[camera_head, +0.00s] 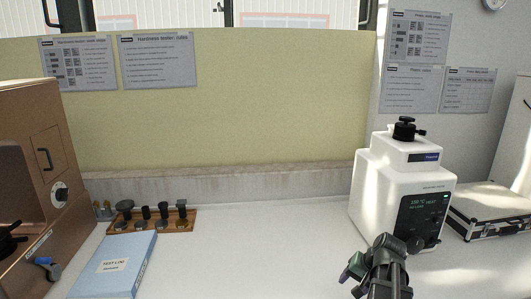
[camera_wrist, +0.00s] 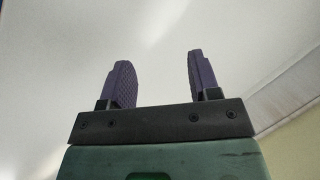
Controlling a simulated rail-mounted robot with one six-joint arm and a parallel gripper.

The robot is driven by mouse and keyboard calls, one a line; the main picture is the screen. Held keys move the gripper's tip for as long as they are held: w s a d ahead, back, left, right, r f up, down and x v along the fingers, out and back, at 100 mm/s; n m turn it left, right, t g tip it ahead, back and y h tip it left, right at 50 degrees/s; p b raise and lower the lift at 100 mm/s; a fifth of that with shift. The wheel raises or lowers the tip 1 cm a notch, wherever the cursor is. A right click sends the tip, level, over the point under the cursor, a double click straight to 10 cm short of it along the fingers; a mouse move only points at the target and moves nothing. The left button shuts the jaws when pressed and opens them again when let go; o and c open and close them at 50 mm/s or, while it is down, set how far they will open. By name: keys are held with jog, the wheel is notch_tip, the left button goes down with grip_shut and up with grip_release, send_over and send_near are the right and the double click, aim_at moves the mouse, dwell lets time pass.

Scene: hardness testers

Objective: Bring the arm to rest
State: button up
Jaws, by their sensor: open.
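My gripper (camera_wrist: 160,82) shows in the wrist view with its two purple ridged fingers apart and nothing between them. Behind the fingers in that view is a plain pale surface, with a yellowish-green strip at the lower right. In the head view my dark arm rises from the bottom edge, right of centre, in front of the white tester (camera_head: 400,185). The fingertips cannot be made out there.
A brown tester (camera_head: 40,150) stands at the left. A wooden rack (camera_head: 178,224) with several dark parts and a blue binder (camera_head: 115,268) lie near it. A silver case (camera_head: 490,212) lies at the right. The middle of the white bench (camera_head: 255,250) is clear.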

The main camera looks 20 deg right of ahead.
jog(key=a+r+n+g+p, duration=0.1)
jog(key=a+r+n+p, duration=0.1)
jog(key=a, duration=0.8)
jog(key=w+a+r+n+g+h+p, duration=0.1)
jog(key=a+r+n+p, duration=0.1)
jog(key=a, duration=0.9)
jog(key=w+a+r+n+g+h+p, duration=0.1)
jog(key=a+r+n+g+p, duration=0.1)
jog(key=a+n, duration=0.4)
jog(key=a+r+p, duration=0.1)
jog(key=a, duration=0.3)
jog(key=shift+a+r, duration=0.3)
jog(key=shift+a, duration=0.1)
jog(key=shift+d, duration=0.1)
